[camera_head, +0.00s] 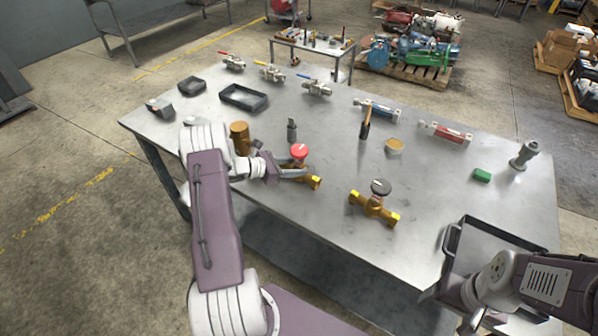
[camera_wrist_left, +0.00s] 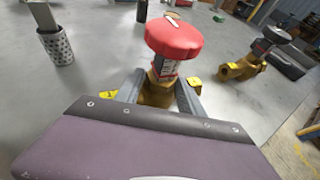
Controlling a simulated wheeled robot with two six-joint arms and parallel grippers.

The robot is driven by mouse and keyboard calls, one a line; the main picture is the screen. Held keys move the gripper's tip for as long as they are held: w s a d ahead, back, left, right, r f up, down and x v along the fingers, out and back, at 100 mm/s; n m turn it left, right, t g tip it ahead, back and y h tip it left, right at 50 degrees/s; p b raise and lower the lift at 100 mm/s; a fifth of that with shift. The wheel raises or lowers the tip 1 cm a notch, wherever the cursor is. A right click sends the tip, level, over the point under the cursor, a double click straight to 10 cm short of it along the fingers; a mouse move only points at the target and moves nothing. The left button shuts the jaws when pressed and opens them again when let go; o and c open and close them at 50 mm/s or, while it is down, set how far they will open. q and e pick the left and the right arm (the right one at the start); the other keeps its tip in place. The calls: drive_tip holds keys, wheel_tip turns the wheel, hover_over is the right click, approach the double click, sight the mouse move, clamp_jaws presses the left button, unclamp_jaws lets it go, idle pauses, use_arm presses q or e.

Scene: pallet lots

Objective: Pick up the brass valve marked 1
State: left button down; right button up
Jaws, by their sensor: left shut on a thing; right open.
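A brass valve with a red handwheel (camera_head: 299,151) stands near the front edge of the metal table. Its red wheel (camera_wrist_left: 174,38) has a white mark on top, too small to read surely. My left gripper (camera_head: 292,173) is shut on the brass body below the wheel; one finger shows on each side of it in the left wrist view (camera_wrist_left: 160,92). A second brass valve with a dark handwheel (camera_head: 381,187) stands to the right, apart from the gripper. My right gripper (camera_head: 471,322) is low at the bottom right, partly hidden, open and away from both valves.
The metal table (camera_head: 330,215) also holds a brown cylinder (camera_head: 239,138), a hammer (camera_head: 366,122), a grey tray (camera_head: 243,97), a green block (camera_head: 482,175) and several steel valves at the back. A dark-rimmed tray (camera_head: 495,240) is by the right front corner.

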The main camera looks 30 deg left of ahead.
sight(296, 157)
use_arm(q)
drive_tip(key=shift+r, duration=0.1)
drive_tip(key=shift+w+r, duration=0.1)
drive_tip(key=shift+r, duration=0.35)
wheel_tip(296, 157, up, 3)
drive_tip(key=shift+d+r, duration=0.15)
drive_tip(key=shift+r, duration=0.05)
drive_tip(key=s+d+r+b, duration=0.1)
drive_tip(key=d+r, duration=0.5)
drive_tip(key=d, duration=0.5)
drive_tip(key=shift+s+r+b, duration=0.3)
drive_tip(key=shift+s, duration=0.05)
drive_tip(key=shift+d, duration=0.1)
